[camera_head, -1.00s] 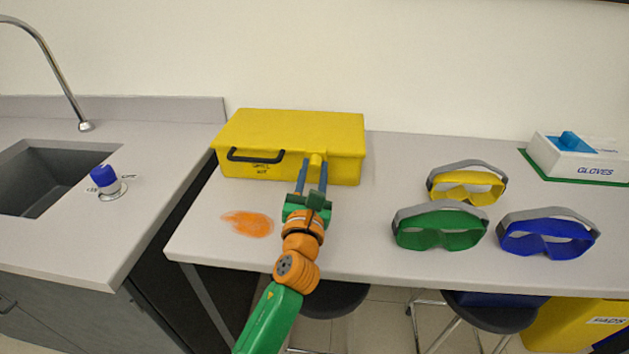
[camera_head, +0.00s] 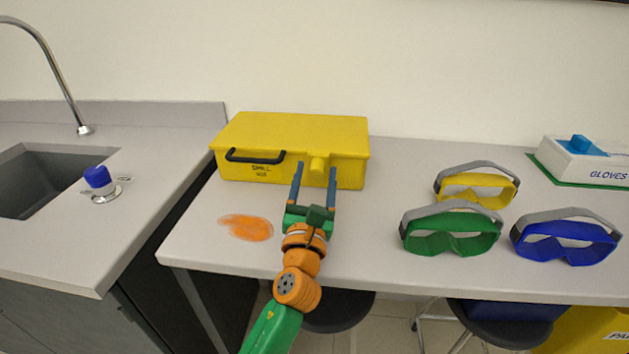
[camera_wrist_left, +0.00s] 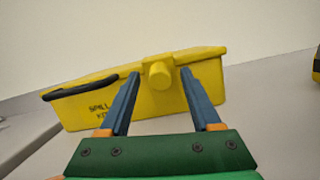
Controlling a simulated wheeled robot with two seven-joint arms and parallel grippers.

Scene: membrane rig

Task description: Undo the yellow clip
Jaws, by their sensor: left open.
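A yellow spill kit case (camera_head: 285,135) stands closed at the back of the bench, with a black handle (camera_head: 255,156) on its front. The yellow clip (camera_head: 317,166) sticks out of the case's front, right of the handle. It also shows in the left wrist view (camera_wrist_left: 159,73). My left gripper (camera_head: 315,169) is open in front of the case, its blue fingers spread to either side of the clip. In the left wrist view the clip lies between and beyond the fingertips (camera_wrist_left: 160,72), with gaps on both sides. My right gripper is not in view.
An orange spill (camera_head: 246,228) lies on the bench left of my arm. Yellow (camera_head: 476,188), green (camera_head: 450,232) and blue (camera_head: 565,240) goggles lie to the right. A glove box (camera_head: 588,162) stands at far right. A sink (camera_head: 45,177) is at left.

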